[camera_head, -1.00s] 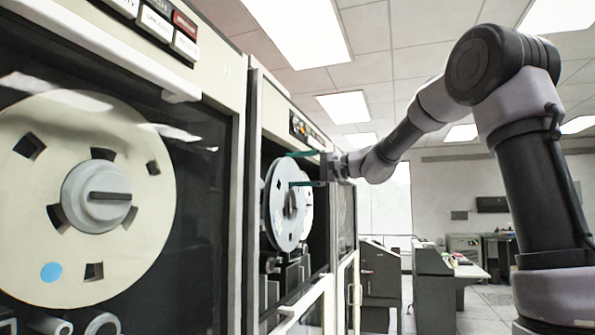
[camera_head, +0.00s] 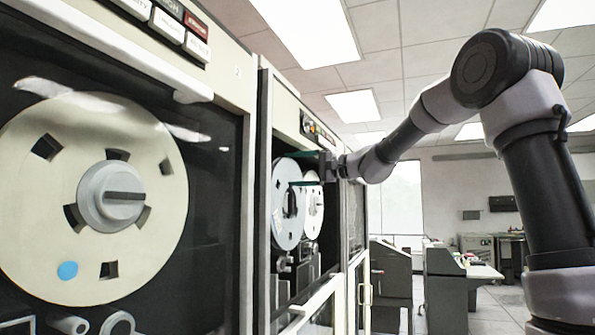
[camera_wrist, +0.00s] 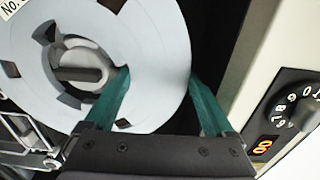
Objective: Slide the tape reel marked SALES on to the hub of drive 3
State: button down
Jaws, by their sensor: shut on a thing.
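A pale grey tape reel (camera_head: 280,222) stands upright in front of the open bay of the second drive cabinet (camera_head: 265,150) in the head view. The label reads only "No."; SALES is not legible.
A white reel (camera_head: 314,212) sits just beyond the grey one. A large cream reel (camera_head: 45,225) with a blue dot is mounted on the near left drive. A numbered dial (camera_wrist: 293,108) and orange digit (camera_wrist: 262,146) are right of my fingers. Desks stand at the back.

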jog(key=shift+x, duration=1.25)
grip_release()
jog(key=shift+r, duration=0.1)
jog(key=v, duration=1)
